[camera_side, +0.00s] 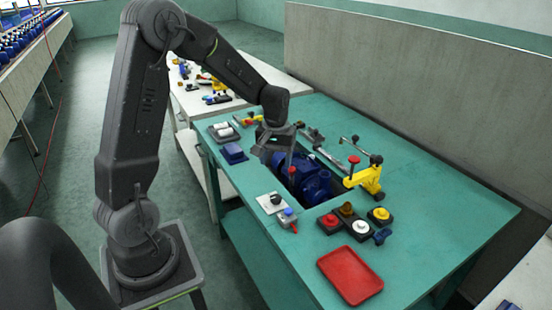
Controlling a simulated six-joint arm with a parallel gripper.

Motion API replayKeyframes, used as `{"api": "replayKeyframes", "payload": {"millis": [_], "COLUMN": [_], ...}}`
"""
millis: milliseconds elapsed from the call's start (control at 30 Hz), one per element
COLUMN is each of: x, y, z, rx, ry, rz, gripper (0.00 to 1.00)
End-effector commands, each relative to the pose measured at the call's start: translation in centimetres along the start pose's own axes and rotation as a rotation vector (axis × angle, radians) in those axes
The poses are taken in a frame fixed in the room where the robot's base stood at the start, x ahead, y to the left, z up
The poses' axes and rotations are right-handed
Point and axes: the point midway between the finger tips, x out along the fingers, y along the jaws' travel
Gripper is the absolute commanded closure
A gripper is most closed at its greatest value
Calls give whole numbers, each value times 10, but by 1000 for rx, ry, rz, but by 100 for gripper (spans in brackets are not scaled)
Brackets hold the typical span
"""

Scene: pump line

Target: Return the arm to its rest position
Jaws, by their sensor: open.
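My gripper (273,148) is at the end of my dark grey arm, over the left part of the green table (430,213). It points down and is open, with nothing visible in it. It is just above and to the left of a blue pump (312,184), which sits in a recess in the table top. The gripper partly covers the pump's far left end, and I cannot tell whether they touch.
A yellow clamp (368,178) stands right of the pump. Several coloured knobs on a dark block (344,222) and a red tray (350,276) lie nearer the front. A small box with a switch (276,207) and a blue block (233,153) lie left. A grey wall panel (400,85) stands behind.

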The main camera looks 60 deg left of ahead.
Motion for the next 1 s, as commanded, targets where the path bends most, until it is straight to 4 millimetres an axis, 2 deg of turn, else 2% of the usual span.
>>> {"api": "replayKeyframes", "payload": {"millis": [233,367,467,600,700,833,1000], "x": [-2,-22,-51,-93,-116,-137,-150], "y": [1,8,17,25,26,20,8], "z": [1,15,39,86,121,167,213], "rx": [5,58,144,295,403,542,690], "ry": [4,37,88,176,236,317,405], "rz": [1,14,34,70,96,131,171], "gripper": [40,40,40,40,40,40,40]}}
